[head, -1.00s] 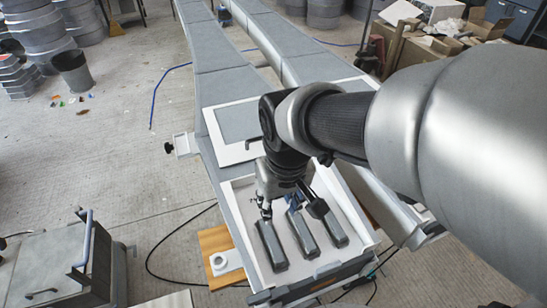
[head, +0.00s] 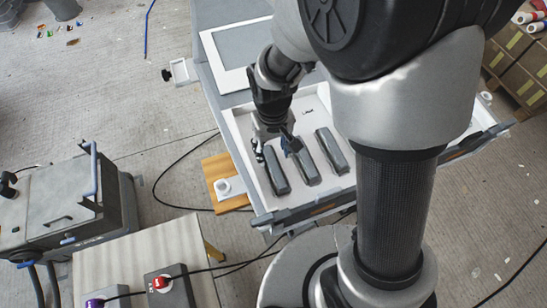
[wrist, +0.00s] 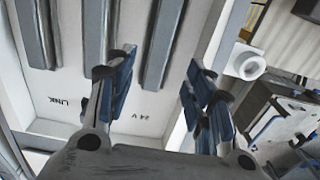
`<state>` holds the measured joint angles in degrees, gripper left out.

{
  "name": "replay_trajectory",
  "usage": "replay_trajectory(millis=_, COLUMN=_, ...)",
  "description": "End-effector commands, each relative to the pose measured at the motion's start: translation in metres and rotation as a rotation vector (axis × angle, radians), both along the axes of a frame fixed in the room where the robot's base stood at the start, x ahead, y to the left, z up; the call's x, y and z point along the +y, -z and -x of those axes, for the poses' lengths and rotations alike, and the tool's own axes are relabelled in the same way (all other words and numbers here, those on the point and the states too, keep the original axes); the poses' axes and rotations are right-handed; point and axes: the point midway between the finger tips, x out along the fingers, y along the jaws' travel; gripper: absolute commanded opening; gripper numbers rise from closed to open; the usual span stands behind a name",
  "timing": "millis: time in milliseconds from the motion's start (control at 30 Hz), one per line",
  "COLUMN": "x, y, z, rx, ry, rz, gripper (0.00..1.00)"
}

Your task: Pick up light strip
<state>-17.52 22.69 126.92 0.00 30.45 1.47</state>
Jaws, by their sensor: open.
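Three dark grey bars lie side by side in a white tray; the task's light strip appears to be one of them, but I cannot tell which. In the head view they are the left bar (head: 277,172), the middle bar (head: 307,166) and the right bar (head: 332,151). My gripper (head: 273,149) is open above the far ends of the left and middle bars. In the wrist view the blue-padded fingers (wrist: 163,62) stand apart. One bar (wrist: 163,45) runs through the gap between them, and I see no contact. The tray floor reads "24 V" and "LINK".
The white tray (head: 256,203) has raised walls around the bars. A white ring (head: 224,187) sits on a wooden board left of it. A grey cabinet (head: 55,205) and a table with a red button box (head: 168,287) stand at lower left.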

Motion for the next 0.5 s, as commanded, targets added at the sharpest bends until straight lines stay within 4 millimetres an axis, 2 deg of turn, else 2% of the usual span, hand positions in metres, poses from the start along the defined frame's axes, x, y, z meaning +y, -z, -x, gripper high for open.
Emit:
replay_trajectory(millis=33, x=0.000, y=0.008, z=0.000, rx=0.002, ry=0.000, rz=0.001, gripper=0.48)
replay_trajectory(millis=267, x=-0.001, y=0.023, z=0.001, rx=0.001, ry=0.000, rz=0.000, gripper=0.48)
replay_trajectory(millis=500, x=-0.003, y=0.059, z=0.006, rx=0.003, ry=0.000, rz=0.001, gripper=0.48)
